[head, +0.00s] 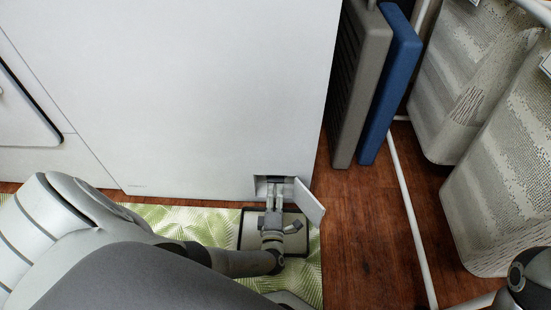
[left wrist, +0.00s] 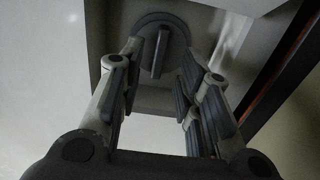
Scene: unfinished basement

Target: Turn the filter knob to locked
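The filter knob (left wrist: 161,50) is a dark grey round disc with a raised bar across it. In the left wrist view the bar stands nearly upright, leaning slightly. My left gripper (left wrist: 156,72) is open, with one finger on each side of the bar and gaps showing between. In the head view my left gripper (head: 275,190) reaches into the small filter opening at the lower right of the white appliance (head: 200,90). The opening's flap (head: 309,200) stands open to the right. The knob is hidden in the head view.
A shallow grey tray (head: 294,243) lies under the opening on a green leaf-patterned mat (head: 190,218). Grey (head: 358,80) and blue (head: 391,85) folded panels lean right of the appliance. A white rack pole (head: 408,210) and patterned baskets (head: 500,190) stand farther right.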

